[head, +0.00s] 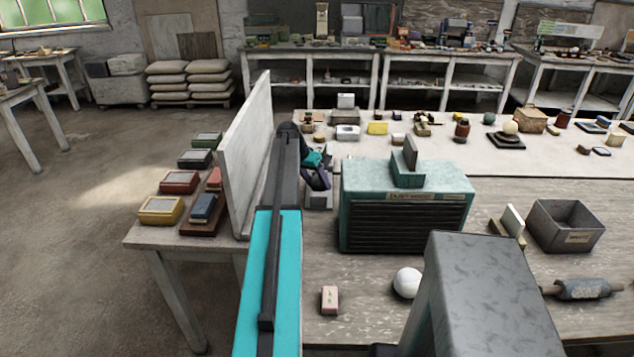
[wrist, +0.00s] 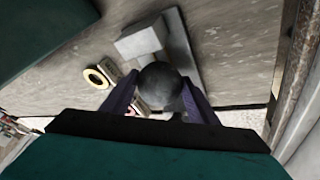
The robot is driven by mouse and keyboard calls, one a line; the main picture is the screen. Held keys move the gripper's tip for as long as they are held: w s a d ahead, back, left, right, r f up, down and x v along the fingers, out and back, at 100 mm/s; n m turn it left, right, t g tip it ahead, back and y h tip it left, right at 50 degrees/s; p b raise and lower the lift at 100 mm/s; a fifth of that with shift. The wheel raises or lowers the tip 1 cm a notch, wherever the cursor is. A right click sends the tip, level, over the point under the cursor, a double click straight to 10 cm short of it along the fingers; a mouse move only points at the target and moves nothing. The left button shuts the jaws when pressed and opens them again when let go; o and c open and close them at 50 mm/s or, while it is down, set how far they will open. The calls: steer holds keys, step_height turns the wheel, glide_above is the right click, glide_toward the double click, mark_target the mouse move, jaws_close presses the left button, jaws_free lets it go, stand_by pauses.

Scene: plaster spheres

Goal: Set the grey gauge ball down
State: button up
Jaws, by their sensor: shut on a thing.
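The grey gauge ball (wrist: 160,84) is dark and round in the wrist view, held between the two purple fingers of my gripper (wrist: 158,98). In the head view my gripper (head: 317,180) is beyond my teal arm, left of the teal dust hood box, and the ball cannot be made out there. Past the ball in the wrist view lie a light grey block (wrist: 142,38) and a grey strip (wrist: 181,45) on the bench. Whether the ball touches anything below is hidden.
The teal box (head: 405,205) stands close to the right of my gripper. An upright pale panel (head: 250,155) stands to the left. A white ball (head: 407,283) and a pink block (head: 329,299) lie on the near bench. In the wrist view a cream ring (wrist: 95,78) lies left of the ball.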

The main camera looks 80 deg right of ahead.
mark_target(317, 177)
steer(key=shift+f, duration=0.45)
stand_by(0.3)
steer(key=o, duration=1.6)
steer(key=shift+c, duration=0.2)
steer(key=shift+f, duration=0.1)
steer(key=shift+r+p, duration=0.6)
steer(key=shift+r, duration=1.5)
